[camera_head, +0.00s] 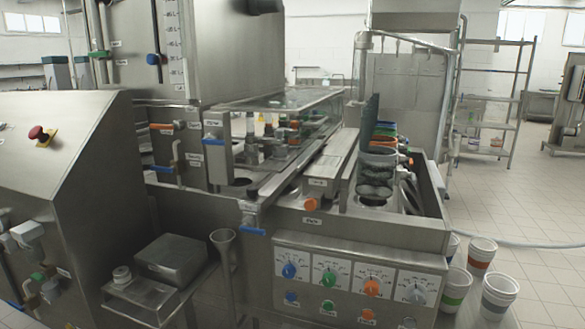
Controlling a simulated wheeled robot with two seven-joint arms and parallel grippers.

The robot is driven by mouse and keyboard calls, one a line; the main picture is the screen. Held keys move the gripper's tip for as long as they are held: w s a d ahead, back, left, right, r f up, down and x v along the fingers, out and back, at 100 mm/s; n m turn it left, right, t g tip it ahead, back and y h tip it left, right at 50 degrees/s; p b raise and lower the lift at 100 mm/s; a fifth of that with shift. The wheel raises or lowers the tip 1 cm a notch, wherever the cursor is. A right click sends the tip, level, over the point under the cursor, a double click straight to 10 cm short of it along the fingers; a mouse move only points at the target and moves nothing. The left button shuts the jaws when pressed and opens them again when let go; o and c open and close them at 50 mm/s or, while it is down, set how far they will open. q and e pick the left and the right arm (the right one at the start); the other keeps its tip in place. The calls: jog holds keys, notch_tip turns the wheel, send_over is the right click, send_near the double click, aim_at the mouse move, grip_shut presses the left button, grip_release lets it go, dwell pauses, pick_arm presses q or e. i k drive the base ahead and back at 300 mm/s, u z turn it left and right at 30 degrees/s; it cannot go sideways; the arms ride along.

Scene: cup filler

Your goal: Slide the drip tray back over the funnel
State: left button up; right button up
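Neither of my grippers is in view. A long flat metal tray (336,158) lies lengthwise on top of the filler, right of the glass-covered nozzle housing; it may be the drip tray. A dark round opening (240,182) shows under the near end of the nozzle housing (285,135). A grey cone-shaped cup or funnel (223,242) stands at the machine's front left; I cannot tell which is the task's funnel. The small labels are unreadable.
A row of cups or rings (376,170) stands in the right-hand trough. A control panel (350,285) with coloured knobs faces front. A sloped cabinet (50,190) stands left. A grey box (172,258) sits on a low shelf.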

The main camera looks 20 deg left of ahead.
aim_at(254, 204)
jog(key=k, duration=0.6)
jog(key=u, duration=0.65)
jog(key=i, duration=0.9)
jog(key=u, duration=0.1)
